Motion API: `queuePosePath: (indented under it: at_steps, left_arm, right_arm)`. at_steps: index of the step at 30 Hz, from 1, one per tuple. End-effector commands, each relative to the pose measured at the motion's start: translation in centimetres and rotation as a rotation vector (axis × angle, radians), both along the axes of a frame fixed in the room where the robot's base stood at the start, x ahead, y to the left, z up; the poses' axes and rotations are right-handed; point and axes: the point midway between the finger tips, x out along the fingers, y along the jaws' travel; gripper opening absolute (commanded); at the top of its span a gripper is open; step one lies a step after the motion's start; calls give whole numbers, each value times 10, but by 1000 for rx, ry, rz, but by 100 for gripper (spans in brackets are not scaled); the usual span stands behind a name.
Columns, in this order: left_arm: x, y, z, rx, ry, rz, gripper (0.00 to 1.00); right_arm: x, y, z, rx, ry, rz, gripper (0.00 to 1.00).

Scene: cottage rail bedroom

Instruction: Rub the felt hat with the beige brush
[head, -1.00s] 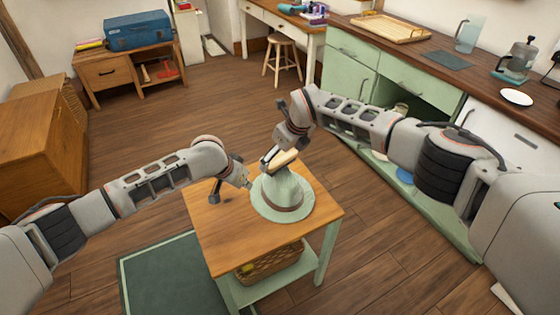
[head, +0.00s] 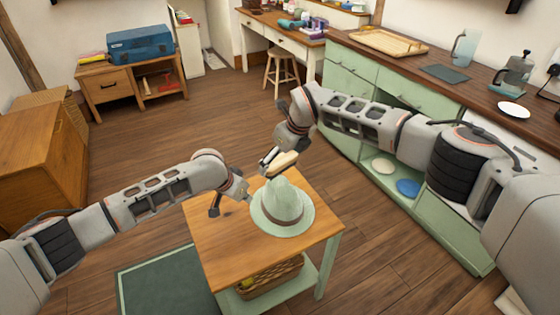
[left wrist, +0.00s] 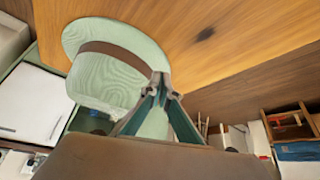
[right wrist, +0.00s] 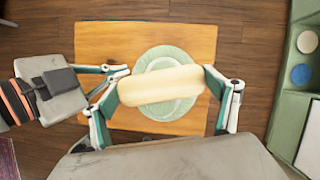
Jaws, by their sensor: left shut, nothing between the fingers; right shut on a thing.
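The pale green felt hat (head: 292,214) with a brown-grey band sits upright on the small wooden table (head: 225,250). It also shows in the left wrist view (left wrist: 105,72). My right gripper (head: 279,163) is shut on the beige brush (right wrist: 160,86), held lengthwise between its fingers. The brush is just above the hat's crown; I cannot tell whether they touch. In the right wrist view it covers the middle of the hat (right wrist: 165,58). My left gripper (head: 249,198) is shut and empty at the hat's left side, its fingertips close to the brim.
A wicker basket (head: 270,278) is on the table's lower shelf. A green mat (head: 165,278) lies on the floor at left. The green cabinet (head: 350,75) stands to the right, with a white and a blue plate (head: 408,187) low inside. The table's left part is bare.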

Motion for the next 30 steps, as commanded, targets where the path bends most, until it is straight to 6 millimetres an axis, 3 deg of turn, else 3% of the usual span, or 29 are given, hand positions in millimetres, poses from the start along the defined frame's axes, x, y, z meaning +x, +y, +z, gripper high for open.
queuePosePath:
  at_steps: [30]
  left_arm:
    - [0, 0, 41, -1, -1, 1, 0]
  right_arm:
    - [6, 0, 77, 0, -42, 1, 70]
